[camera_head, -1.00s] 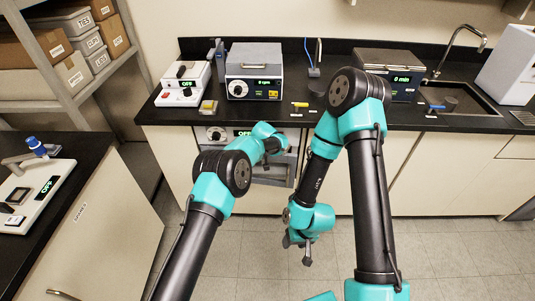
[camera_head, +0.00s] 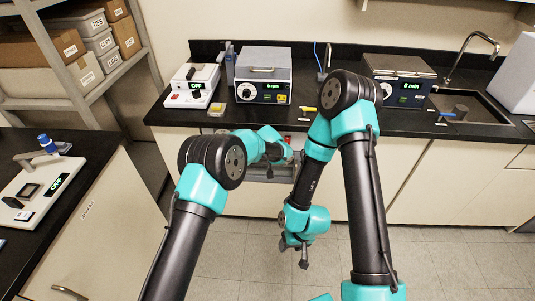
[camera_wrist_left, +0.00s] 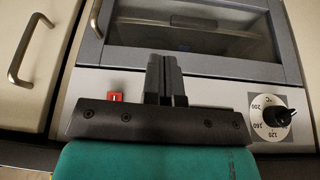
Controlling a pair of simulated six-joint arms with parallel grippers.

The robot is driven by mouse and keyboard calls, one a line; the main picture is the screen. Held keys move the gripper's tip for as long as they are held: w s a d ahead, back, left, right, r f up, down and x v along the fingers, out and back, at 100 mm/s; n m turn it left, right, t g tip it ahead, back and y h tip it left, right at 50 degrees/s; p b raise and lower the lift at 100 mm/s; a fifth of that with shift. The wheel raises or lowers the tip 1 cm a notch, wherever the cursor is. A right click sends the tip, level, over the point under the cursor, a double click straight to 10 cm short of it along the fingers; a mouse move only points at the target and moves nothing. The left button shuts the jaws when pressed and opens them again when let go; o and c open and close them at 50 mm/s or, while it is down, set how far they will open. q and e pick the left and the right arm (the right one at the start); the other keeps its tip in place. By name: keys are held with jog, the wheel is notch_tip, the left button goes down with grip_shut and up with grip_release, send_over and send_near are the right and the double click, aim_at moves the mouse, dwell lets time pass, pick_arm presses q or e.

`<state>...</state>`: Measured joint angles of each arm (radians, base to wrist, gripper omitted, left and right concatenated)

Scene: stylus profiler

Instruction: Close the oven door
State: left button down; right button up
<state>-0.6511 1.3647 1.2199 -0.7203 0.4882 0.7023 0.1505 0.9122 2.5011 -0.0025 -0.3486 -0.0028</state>
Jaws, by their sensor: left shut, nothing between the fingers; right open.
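The oven is set in the cabinet front below the counter; in the head view only a grey part (camera_head: 262,172) shows behind my left arm. In the left wrist view, the oven door (camera_wrist_left: 240,68) has a grey frame and a dark glass window. Beside it, the pale control panel (camera_wrist_left: 212,92) carries a temperature dial (camera_wrist_left: 276,117) and a red switch (camera_wrist_left: 115,97). I cannot tell how far the door stands open. My left gripper (camera_wrist_left: 165,65) is shut and empty, before the panel and door edge. My right gripper (camera_head: 302,258) is open and empty, low above the floor.
The black counter (camera_head: 420,128) holds several instruments, including a box with a green display (camera_head: 263,75), and a sink (camera_head: 470,105) at right. A side bench (camera_head: 90,150) stands at left. Open floor (camera_head: 400,240) lies before the cabinets. A metal cabinet handle (camera_wrist_left: 27,50) is near the oven.

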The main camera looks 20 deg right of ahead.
pick_arm(q)
jog(key=v, duration=0.6)
dwell(0.3)
jog(key=s+a+f+n+g+h, duration=0.1)
jog(key=s+a+f, duration=0.25)
jog(key=a, duration=0.55)
jog(key=s+a+f+n+g, duration=0.1)
jog(key=s+a+f, duration=0.1)
jog(key=a+f, duration=0.5)
jog(key=s+a+f+n+g+h, duration=0.1)
jog(key=s+a+f, duration=0.15)
jog(key=a, duration=0.85)
jog(key=s+a+f+n, duration=0.1)
jog(key=s+a+n, duration=0.3)
jog(key=s+a, duration=1.8)
jog(key=shift+s+f+n, duration=0.25)
jog(key=shift+s+n, duration=0.15)
jog(key=shift+s, duration=0.7)
